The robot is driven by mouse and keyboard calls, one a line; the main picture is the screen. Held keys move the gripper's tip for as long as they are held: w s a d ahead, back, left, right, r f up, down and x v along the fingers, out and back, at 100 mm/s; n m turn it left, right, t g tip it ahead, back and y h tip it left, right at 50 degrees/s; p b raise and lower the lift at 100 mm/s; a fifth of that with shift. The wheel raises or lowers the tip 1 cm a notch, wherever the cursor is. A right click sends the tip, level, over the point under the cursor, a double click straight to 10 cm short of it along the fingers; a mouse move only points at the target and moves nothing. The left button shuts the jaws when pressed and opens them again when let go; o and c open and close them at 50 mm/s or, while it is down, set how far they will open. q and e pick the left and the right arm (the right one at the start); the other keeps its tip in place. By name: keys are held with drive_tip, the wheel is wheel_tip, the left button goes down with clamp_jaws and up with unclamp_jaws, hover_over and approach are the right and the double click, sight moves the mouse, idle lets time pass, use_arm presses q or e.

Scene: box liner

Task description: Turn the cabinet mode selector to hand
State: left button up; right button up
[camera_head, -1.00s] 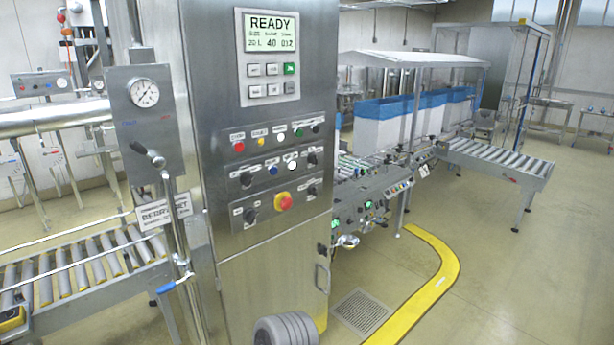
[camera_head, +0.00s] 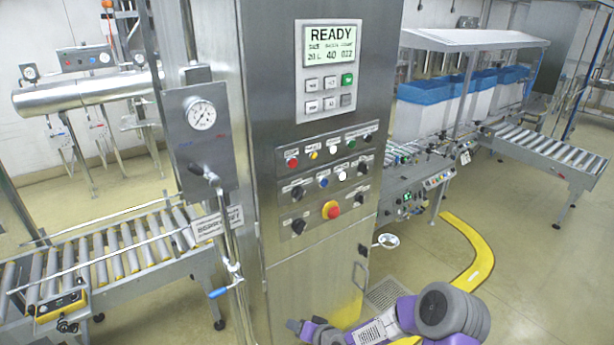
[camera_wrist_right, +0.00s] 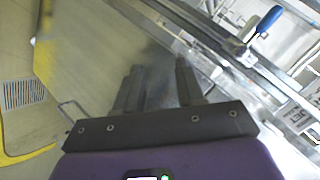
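The steel cabinet (camera_head: 310,275) stands in the centre of the head view. Its control panel (camera_head: 325,180) carries several black rotary selectors, among them a left middle-row one (camera_head: 297,192), a left bottom-row one (camera_head: 298,226) and a right one (camera_head: 361,171). Their labels are too small to read, so I cannot tell which is the mode selector or where it points. My right gripper (camera_head: 292,325) is low in front of the cabinet, below the panel and apart from the selectors. In the right wrist view its two fingers (camera_wrist_right: 158,82) are spread with nothing between them. My left gripper is out of view.
A READY display (camera_head: 332,45) is above. A gauge post with a blue-handled lever (camera_head: 218,292) and a roller conveyor (camera_head: 110,255) stand left. A door handle (camera_head: 361,275) protrudes lower right.

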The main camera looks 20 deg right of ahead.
drive_tip(key=w+d+r+t+p, duration=0.2)
drive_tip(key=w+r, duration=0.2)
drive_tip(key=r, duration=0.4)
drive_tip(key=w+d+r+t+p, duration=0.2)
drive_tip(key=w+d+r+p, duration=0.1)
drive_tip(key=r, duration=0.5)
drive_tip(key=t+p, duration=0.3)
drive_tip(key=p, duration=0.1)
approach(302, 197)
use_arm(q)
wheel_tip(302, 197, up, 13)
drive_tip(key=p, duration=0.2)
use_arm(e)
drive_tip(key=shift+y, duration=0.3)
drive_tip(key=shift+x, duration=4.15)
drive_tip(key=shift+d, duration=0.15)
clamp_jaws()
